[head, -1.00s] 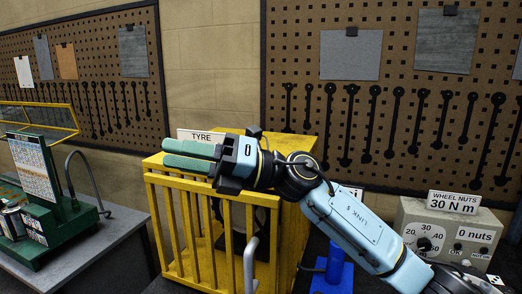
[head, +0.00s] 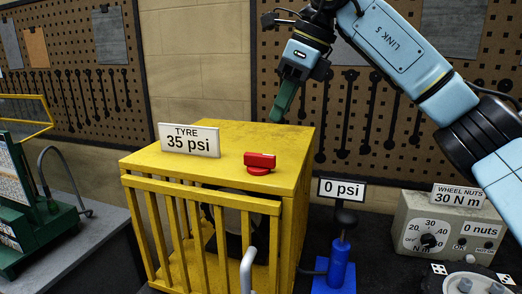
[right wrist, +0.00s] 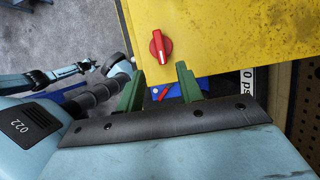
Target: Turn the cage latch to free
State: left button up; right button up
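The cage latch, a red knob (head: 260,162), sits on top of the yellow cage (head: 230,139) near its front edge. In the right wrist view the red knob (right wrist: 160,47) lies just beyond the fingertips, its grip bar running up and down the picture. My right gripper (head: 281,112) points downward above the back right part of the cage, apart from the knob. In the right wrist view its two green fingers (right wrist: 157,82) are spread with nothing between them touching. My left gripper is not visible in the head view.
A "TYRE 35 psi" sign (head: 190,141) stands on the cage top, left of the knob. A blue pump (head: 336,264) with a "0 psi" sign (head: 341,188) is right of the cage. A grey wheel-nut box (head: 448,226) stands farther right. A grey handle (head: 249,270) is at the cage front.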

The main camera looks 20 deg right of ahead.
aim_at(260, 154)
jog(key=x, duration=1)
jog(key=shift+w+a+f, duration=0.1)
jog(key=shift+w, duration=0.05)
grip_shut()
